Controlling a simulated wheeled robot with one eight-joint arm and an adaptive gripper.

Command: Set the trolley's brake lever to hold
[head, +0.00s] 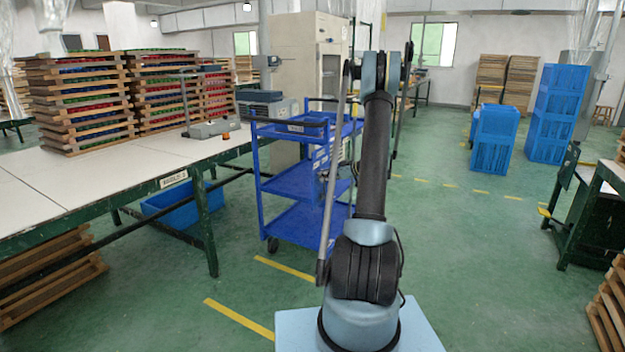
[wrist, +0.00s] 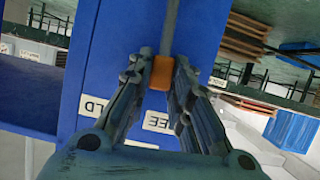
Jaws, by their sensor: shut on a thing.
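The blue trolley (head: 285,128) stands right of the long table in the head view, partly hidden behind my arm. Its blue panel fills much of the wrist view (wrist: 118,35). The brake lever is a thin grey rod (wrist: 170,22) with an orange grip (wrist: 161,73). My gripper (wrist: 161,68) is shut on the orange grip, one finger on each side. A white plate ending in "LD" (wrist: 92,106) lies left of the grip, and one showing "EE" (wrist: 157,122) lies closer, below it. Both plates are partly covered by my fingers. The lever is not clear in the head view.
The long white-topped table (head: 120,165) stands left of the trolley, with stacked wooden trays (head: 85,100) on it. A blue bin (head: 180,203) sits under it. Blue crates (head: 495,140) stand at the back right. The green floor right of my arm is mostly clear.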

